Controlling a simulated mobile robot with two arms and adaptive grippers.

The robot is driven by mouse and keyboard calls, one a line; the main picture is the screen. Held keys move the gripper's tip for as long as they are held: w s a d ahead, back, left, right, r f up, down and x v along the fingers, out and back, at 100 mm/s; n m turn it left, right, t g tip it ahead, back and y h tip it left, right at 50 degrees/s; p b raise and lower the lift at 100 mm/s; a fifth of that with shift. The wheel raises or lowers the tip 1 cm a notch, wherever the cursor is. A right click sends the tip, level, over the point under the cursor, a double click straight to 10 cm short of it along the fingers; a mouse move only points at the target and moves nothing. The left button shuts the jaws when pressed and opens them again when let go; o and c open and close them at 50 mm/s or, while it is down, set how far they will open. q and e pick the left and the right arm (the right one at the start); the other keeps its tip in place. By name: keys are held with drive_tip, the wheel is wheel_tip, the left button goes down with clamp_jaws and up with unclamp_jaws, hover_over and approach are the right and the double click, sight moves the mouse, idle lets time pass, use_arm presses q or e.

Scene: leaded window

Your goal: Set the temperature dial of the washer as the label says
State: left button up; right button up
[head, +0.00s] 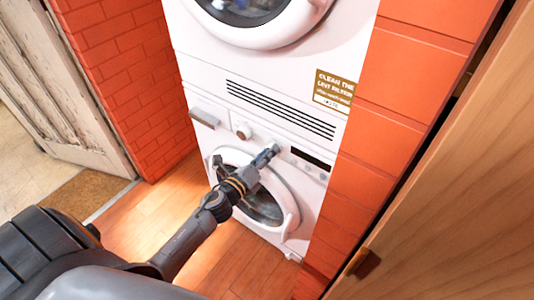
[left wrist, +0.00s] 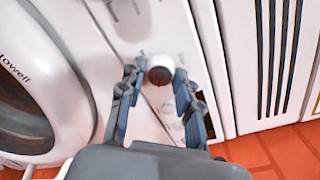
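The washer (head: 213,137) is the lower white machine, with a round glass door and a control strip above it. A round knob (head: 242,131) shows on the strip, left of my left gripper. My left gripper (head: 273,151) is at the strip, above the door. In the left wrist view a white knob with a dark face (left wrist: 160,69) stands between the open fingertips of my left gripper (left wrist: 157,76). I cannot tell whether they touch it. I cannot read any dial marking or temperature label. My right gripper is not in view.
Another white machine with a round door (head: 335,38) and a dark vent grille (head: 280,108) stands above the washer. A brown sticker (head: 334,88) mentions the lint filter. Brick walls flank the machines. A wooden panel (head: 450,190) is close on the right.

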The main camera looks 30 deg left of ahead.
use_arm(q)
drive_tip(key=shift+o, duration=1.1)
drive_tip(key=s+a, duration=0.1)
drive_tip(key=s, duration=1.1)
drive_tip(key=shift+a+r, duration=0.2)
drive_tip(key=shift+r, duration=0.1)
drive_tip(key=shift+f, duration=0.1)
